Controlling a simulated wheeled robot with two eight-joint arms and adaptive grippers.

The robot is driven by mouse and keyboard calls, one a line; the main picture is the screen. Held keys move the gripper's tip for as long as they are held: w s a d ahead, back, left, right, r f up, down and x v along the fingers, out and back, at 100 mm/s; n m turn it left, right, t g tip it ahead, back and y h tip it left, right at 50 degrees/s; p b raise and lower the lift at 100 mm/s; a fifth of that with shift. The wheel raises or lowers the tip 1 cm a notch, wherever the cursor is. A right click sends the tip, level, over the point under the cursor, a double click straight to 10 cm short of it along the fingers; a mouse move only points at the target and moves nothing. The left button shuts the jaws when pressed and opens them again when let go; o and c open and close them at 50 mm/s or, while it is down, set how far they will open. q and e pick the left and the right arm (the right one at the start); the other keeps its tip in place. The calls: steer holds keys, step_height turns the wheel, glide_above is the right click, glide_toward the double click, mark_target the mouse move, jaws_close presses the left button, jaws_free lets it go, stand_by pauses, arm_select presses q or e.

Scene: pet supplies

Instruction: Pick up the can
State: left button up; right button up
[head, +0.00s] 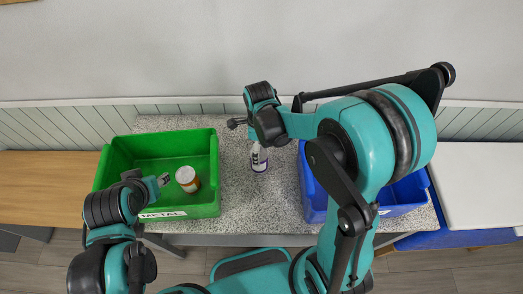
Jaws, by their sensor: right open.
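A small white cylindrical container with dark blue markings (259,158) stands on the speckled counter between the two bins; I cannot tell for sure whether it is the can. A second container, white-topped with an orange-brown side (187,178), is inside the green bin (212,205). My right gripper (236,123) is open, above and left of the white container in the picture, apart from it. My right wrist hides part of the counter behind it. My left gripper (162,181) is over the green bin, just left of the orange-brown container; its jaws are too small to read.
The green bin bears a METAL label. A blue bin (314,200) stands at the right, partly hidden by my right arm. The speckled counter (240,210) is clear in front of the white container. A panelled wall runs behind.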

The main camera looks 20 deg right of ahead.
step_height(320, 180, down, 7)
steer(key=shift+a+f+b, duration=0.15)
steer(key=shift+f+b, duration=0.05)
steer(key=shift+b, duration=0.7)
steer(key=c, duration=1.2)
